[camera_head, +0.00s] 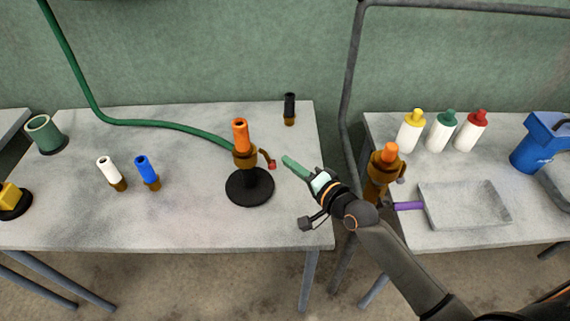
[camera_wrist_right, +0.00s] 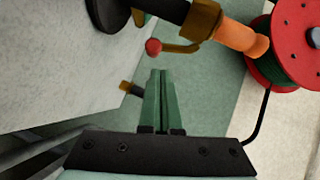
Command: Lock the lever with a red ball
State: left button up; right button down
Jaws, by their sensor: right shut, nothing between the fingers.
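The lever's red ball (camera_head: 272,164) sits at the end of a short brass lever on the right side of a brass fitting (camera_head: 245,156). The fitting has an orange top (camera_head: 240,134) and stands on a round black base (camera_head: 250,188) on the left table. In the right wrist view the red ball (camera_wrist_right: 153,46) and the curved brass lever (camera_wrist_right: 182,47) show just beyond the fingertips. My right gripper (camera_head: 287,160) has green fingers, is shut and empty, and is just right of the ball, seemingly apart from it. My left gripper is not in view.
A second orange-topped brass fitting (camera_head: 389,152) stands near my right wrist. A black nozzle (camera_head: 290,108) is at the back; white (camera_head: 110,172) and blue (camera_head: 147,171) nozzles are left. A green hose (camera_head: 170,126) crosses the table. The right wrist view shows a red reel (camera_wrist_right: 294,40).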

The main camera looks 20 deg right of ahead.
aim_at(274, 165)
jog(key=shift+w+a+f, duration=0.2)
jog(key=shift+w+a, duration=0.15)
jog(key=shift+a, duration=0.35)
jog(key=shift+a+f+m+y+b, duration=0.15)
jog(key=shift+a+f+m+b, duration=0.1)
jog(key=shift+f+b, duration=0.2)
jog(key=shift+a+f+m+y+b, duration=0.2)
jog(key=shift+f+b, duration=0.1)
jog(key=shift+f, duration=0.1)
jog(key=shift+w+a, duration=0.1)
jog(key=shift+a, duration=0.05)
jog(key=shift+p, duration=0.3)
